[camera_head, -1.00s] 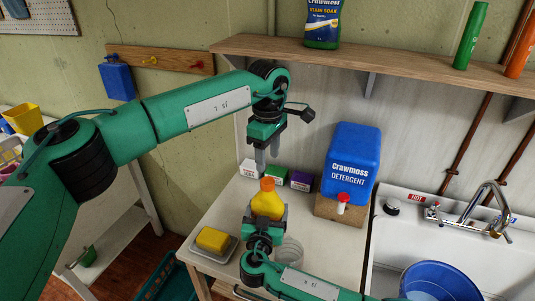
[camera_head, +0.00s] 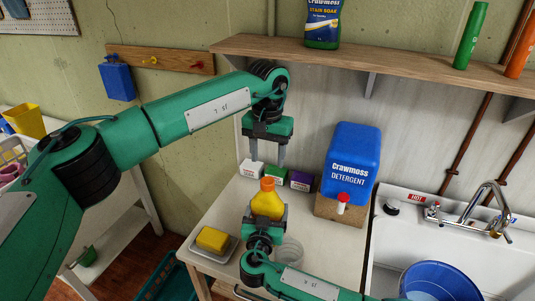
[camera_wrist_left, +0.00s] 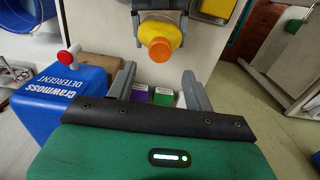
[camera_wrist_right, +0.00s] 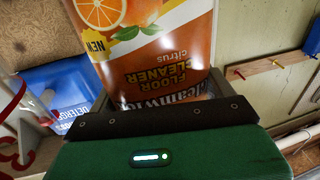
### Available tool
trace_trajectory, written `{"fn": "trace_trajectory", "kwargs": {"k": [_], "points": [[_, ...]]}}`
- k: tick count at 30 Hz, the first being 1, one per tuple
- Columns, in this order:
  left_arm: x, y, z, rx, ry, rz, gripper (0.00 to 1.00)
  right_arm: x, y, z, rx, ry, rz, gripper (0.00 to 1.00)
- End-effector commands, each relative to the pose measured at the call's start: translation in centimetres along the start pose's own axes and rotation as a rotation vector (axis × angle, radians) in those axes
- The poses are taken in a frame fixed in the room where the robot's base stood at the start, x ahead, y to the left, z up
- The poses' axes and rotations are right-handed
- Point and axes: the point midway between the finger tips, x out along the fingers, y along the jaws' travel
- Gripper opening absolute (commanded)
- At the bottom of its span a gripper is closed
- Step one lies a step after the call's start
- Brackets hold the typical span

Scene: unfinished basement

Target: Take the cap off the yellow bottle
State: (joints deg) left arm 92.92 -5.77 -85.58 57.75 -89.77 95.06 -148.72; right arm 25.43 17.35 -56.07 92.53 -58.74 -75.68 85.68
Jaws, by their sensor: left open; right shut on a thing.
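The yellow bottle (camera_head: 266,206) stands upright at the left part of the white counter, with its orange cap (camera_head: 267,184) on top. My right gripper (camera_head: 267,219) is shut on the bottle's body from the near side. In the right wrist view the bottle's label (camera_wrist_right: 155,60) fills the space between the fingers. My left gripper (camera_head: 267,163) points down, open and empty, above and slightly behind the cap. In the left wrist view the cap (camera_wrist_left: 160,49) lies beyond the two spread fingers (camera_wrist_left: 158,90), apart from them.
A blue detergent container (camera_head: 350,165) stands on a wooden block to the right. Small white, green and purple boxes (camera_head: 302,180) sit behind the bottle. A yellow sponge (camera_head: 212,239) lies in a dish at left. A clear round container (camera_head: 290,251) stands nearby. A shelf (camera_head: 400,60) runs above.

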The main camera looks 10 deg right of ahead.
Motion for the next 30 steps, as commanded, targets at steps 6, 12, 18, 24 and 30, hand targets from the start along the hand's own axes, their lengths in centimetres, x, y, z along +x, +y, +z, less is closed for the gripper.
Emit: {"fn": "trace_trajectory", "kwargs": {"k": [6,12,18,24,30], "points": [[1.6,0.0,0.0,0.030,-0.003,0.001,0.52,-0.1,0.0,0.2,-0.003,-0.003,0.000,0.20],[4.8,0.0,0.1,0.029,-0.003,0.001,0.52,-0.1,0.0,0.2,-0.003,-0.003,0.000,0.20],[7.2,0.0,0.0,0.028,-0.002,0.000,0.52,-0.1,0.0,0.2,-0.003,-0.003,0.000,0.20],[8.0,0.0,0.0,0.028,0.000,0.001,0.52,-0.1,0.0,0.2,-0.003,-0.003,0.000,0.20],[8.0,0.0,0.0,0.028,0.000,0.001,0.52,-0.1,0.0,0.2,-0.003,-0.003,0.000,0.20]]}}
